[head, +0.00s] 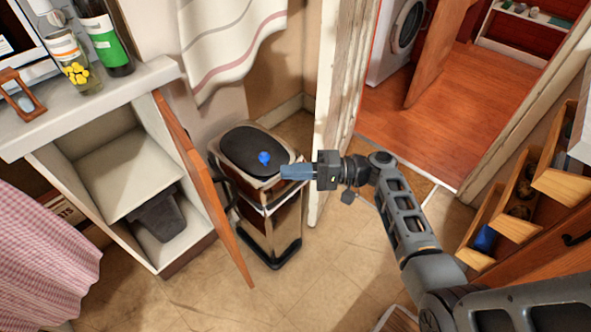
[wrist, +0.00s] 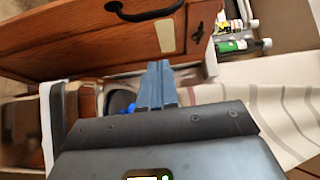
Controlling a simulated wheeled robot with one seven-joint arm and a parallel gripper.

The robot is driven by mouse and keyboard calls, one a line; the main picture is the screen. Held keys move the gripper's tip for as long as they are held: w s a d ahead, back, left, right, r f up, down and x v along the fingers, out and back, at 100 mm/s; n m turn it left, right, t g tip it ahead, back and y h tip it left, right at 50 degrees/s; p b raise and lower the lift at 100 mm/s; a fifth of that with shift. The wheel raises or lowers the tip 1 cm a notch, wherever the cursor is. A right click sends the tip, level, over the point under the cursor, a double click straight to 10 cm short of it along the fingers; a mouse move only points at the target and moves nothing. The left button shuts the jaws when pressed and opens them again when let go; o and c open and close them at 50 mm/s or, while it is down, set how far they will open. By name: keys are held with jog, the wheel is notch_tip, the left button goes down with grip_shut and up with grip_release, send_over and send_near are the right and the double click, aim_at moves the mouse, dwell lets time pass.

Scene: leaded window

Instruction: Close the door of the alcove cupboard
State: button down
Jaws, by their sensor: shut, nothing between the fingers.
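The alcove cupboard (head: 70,178) is a pale cabinet at the left of the head view. Its wooden door (head: 203,190) stands wide open, seen nearly edge-on, swung out to the right. In the wrist view the door's outer face (wrist: 70,45) fills the upper left, with a dark curved handle (wrist: 145,13). My gripper (head: 284,172) has its blue fingers shut and empty, pointing left towards the door's outer face. It appears to be over the bin and apart from the door. The fingers also show in the wrist view (wrist: 158,72).
A bin with a dark lid (head: 245,150) stands just right of the door; a blue item (head: 264,157) shows over its lid. Bottles and a jar (head: 75,62) stand on the counter (head: 95,100). A dark container (head: 158,214) is inside the cupboard. The floor in front (head: 185,300) is clear.

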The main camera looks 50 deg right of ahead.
jog(key=w+a+p, duration=0.1)
jog(key=w+a, duration=0.3)
jog(key=a, duration=0.4)
jog(key=shift+w+a+p, duration=0.25)
jog(key=shift+a+p, duration=0.05)
jog(key=shift+a, duration=0.15)
